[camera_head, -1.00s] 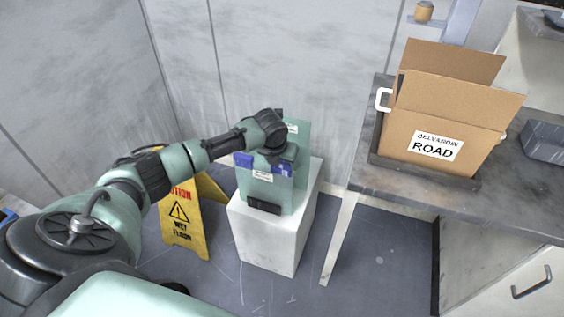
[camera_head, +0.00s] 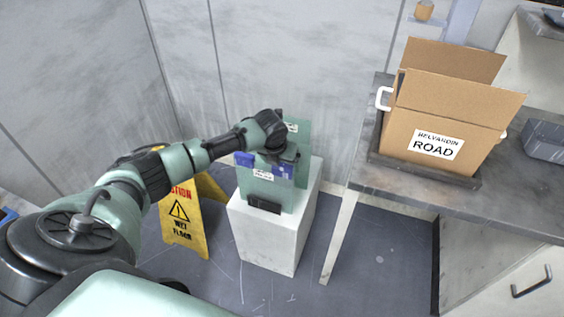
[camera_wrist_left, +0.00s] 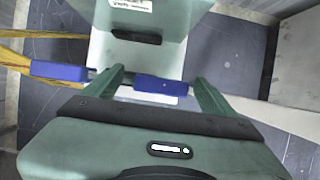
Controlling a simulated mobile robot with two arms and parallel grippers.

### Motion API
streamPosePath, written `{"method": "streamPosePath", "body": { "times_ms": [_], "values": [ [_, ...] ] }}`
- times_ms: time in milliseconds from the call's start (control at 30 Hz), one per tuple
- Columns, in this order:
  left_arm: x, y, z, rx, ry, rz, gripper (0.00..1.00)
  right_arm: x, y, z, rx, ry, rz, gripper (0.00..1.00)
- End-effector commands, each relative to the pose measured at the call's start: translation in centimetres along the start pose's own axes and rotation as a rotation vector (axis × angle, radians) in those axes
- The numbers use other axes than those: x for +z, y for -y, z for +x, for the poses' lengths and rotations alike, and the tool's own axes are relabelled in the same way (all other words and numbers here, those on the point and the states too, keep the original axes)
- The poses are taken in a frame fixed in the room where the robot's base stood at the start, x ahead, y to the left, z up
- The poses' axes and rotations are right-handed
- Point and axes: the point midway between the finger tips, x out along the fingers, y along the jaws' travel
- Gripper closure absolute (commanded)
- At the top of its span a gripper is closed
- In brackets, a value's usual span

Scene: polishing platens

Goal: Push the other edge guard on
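A green platen (camera_head: 254,188) stands upright on a white pedestal (camera_head: 267,244). Two blue edge guards lie along its top edge: a left one (camera_head: 243,159) and a right one (camera_head: 280,170). In the left wrist view, one blue guard (camera_wrist_left: 58,71) is outside my fingers. The other blue guard (camera_wrist_left: 160,84) lies between them. My left gripper (camera_wrist_left: 154,74) looks open, with a finger at either end of that guard. In the head view, my left gripper (camera_head: 285,153) is over the platen's top right and partly hides it. My right gripper is not in view.
A second green panel (camera_head: 301,139) with a label stands behind the platen. A yellow wet-floor sign (camera_head: 184,222) stands left of the pedestal. A worktable (camera_head: 408,193) at right holds an open cardboard box (camera_head: 455,110) in a dark tray. Floor between pedestal and table is clear.

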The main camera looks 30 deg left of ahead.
Motion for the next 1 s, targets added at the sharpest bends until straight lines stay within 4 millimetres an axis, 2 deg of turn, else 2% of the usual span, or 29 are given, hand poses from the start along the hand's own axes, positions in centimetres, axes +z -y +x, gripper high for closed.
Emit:
{"method": "streamPosePath", "body": {
  "times_ms": [333, 700, 833, 1000],
  "values": [
    [-0.2, 0.1, -0.4, 0.000, -0.003, 0.002, 0.12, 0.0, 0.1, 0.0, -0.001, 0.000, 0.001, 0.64],
    [0.0, 0.1, -6.2, -0.001, 0.002, 0.003, 0.12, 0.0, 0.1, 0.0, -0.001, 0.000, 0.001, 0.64],
    [0.0, 0.1, -7.5, -0.001, 0.002, 0.002, 0.12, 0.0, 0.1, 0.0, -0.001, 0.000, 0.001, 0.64],
    [-0.1, 0.1, -7.9, 0.000, 0.001, 0.002, 0.12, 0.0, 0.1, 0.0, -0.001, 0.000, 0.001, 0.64]
  ]
}}
